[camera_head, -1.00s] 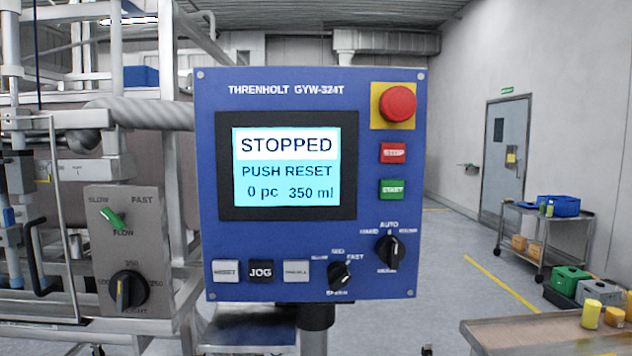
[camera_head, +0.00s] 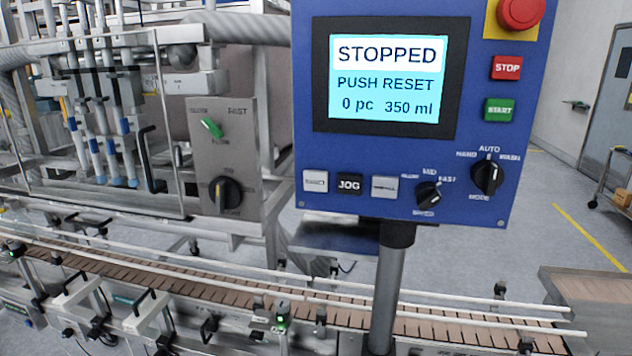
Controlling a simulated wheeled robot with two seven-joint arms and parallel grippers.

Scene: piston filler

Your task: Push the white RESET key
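The white RESET key (camera_head: 315,181) is at the lower left of the blue control panel (camera_head: 275,200). Its lettering is too blurred to read now. The black JOG key (camera_head: 349,184) sits just right of it, and another white key (camera_head: 384,187) lies beyond that. The panel's screen (camera_head: 387,80) reads STOPPED, PUSH RESET, 0 pc, 350 ml. Neither of my grippers shows in the head view.
A red mushroom button (camera_head: 521,12), a red STOP key (camera_head: 507,67) and a green START key (camera_head: 500,109) line the panel's right side. Black knobs sit at lower right. A conveyor (camera_head: 170,272) runs below, past the panel's post (camera_head: 388,290). Filler nozzles stand at left.

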